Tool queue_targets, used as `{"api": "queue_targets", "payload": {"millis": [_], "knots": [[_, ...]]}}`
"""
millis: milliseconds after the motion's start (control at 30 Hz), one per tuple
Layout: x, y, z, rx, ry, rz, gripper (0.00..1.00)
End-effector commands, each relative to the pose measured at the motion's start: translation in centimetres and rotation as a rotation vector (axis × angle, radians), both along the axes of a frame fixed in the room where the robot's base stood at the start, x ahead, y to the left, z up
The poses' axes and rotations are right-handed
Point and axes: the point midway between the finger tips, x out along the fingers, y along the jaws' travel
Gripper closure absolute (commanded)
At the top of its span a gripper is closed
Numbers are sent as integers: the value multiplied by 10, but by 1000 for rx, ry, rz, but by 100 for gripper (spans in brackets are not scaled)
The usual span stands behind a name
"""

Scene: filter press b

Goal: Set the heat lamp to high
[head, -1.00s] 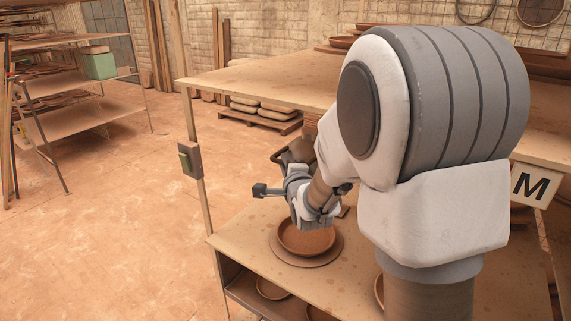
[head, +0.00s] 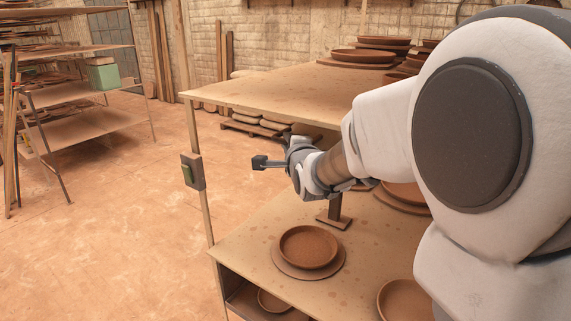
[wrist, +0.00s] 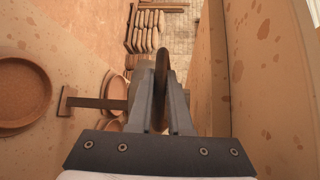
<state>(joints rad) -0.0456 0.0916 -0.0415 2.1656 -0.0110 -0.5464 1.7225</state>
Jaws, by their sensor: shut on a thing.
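The heat lamp stands on the lower board; its flat foot and short post (head: 334,212) show below my arm in the head view. My gripper (head: 299,143) is above the foot, beside a dark rounded part that I take for the lamp's head or handle. In the wrist view my gripper (wrist: 161,78) has its two fingers closed on both sides of a dark, curved, upright part (wrist: 161,60). The lamp's post (wrist: 98,103) runs left from there to the foot. My gripper and wrist hide most of the lamp's upper part.
An upper board (head: 270,88) lies close above my gripper. A clay plate (head: 308,247) lies on the lower board (head: 245,240). More clay dishes stand at right. Open floor lies left.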

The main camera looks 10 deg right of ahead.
Motion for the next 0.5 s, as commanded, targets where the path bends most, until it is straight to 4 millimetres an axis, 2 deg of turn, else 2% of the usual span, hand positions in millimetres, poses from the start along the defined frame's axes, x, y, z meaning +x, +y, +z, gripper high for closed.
{"api": "queue_targets", "payload": {"millis": [33, 100, 400, 433, 500], "knots": [[1, 0, 13, 0, -16, 1, 100], [0, 0, 17, 0, -14, 0, 100], [1, 0, 19, -1, -17, 1, 100], [1, 0, 19, -1, -18, 1, 77], [1, 0, 19, -1, -17, 1, 65]]}}
